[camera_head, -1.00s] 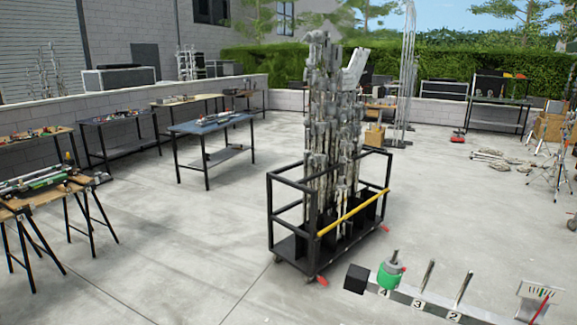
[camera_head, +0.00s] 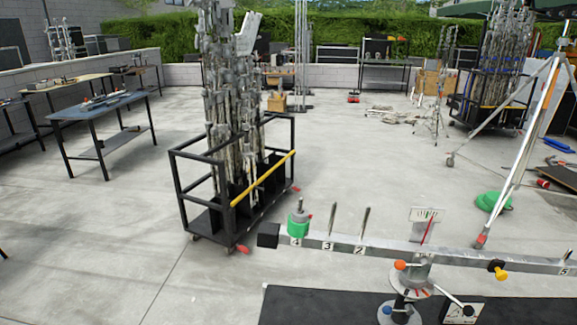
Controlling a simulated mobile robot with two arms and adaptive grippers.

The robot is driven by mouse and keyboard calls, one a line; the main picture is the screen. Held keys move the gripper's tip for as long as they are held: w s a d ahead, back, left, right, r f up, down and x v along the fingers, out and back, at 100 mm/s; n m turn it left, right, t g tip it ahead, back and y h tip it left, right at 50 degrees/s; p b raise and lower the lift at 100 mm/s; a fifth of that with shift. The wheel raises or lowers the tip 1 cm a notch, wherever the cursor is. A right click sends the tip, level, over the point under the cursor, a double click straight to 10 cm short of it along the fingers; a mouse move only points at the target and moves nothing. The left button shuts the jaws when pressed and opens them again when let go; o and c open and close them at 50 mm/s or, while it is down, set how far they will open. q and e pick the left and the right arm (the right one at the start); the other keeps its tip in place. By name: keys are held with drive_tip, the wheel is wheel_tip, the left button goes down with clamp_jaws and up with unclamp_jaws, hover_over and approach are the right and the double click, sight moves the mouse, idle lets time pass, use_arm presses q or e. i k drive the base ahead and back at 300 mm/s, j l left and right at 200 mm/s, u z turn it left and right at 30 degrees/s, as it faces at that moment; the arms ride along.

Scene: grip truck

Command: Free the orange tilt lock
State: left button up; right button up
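A silver beam (camera_head: 385,246) with number tags runs across the lower right, on a round metal stand (camera_head: 415,274). An orange knob (camera_head: 400,265) sits at the left of the stand's head, just below the beam; it seems to be the tilt lock. Whether it is tight cannot be told. A green and grey piece (camera_head: 298,222) sits on the beam's left part beside tag 4, near a black end block (camera_head: 268,235). A yellow-orange knob (camera_head: 497,269) is on the beam farther right. A small scale plate with a red pointer (camera_head: 427,217) rises above the stand. Neither gripper is in view.
The stand rises from a dark tabletop (camera_head: 330,306) at the bottom edge. A black cart (camera_head: 212,231) of metal stands is behind the beam's left end. A tripod leg (camera_head: 516,165) and a green bag (camera_head: 493,201) are at right. Open concrete floor (camera_head: 370,160) lies between.

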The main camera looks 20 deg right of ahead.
sight(399, 264)
drive_tip(key=z, duration=1.45)
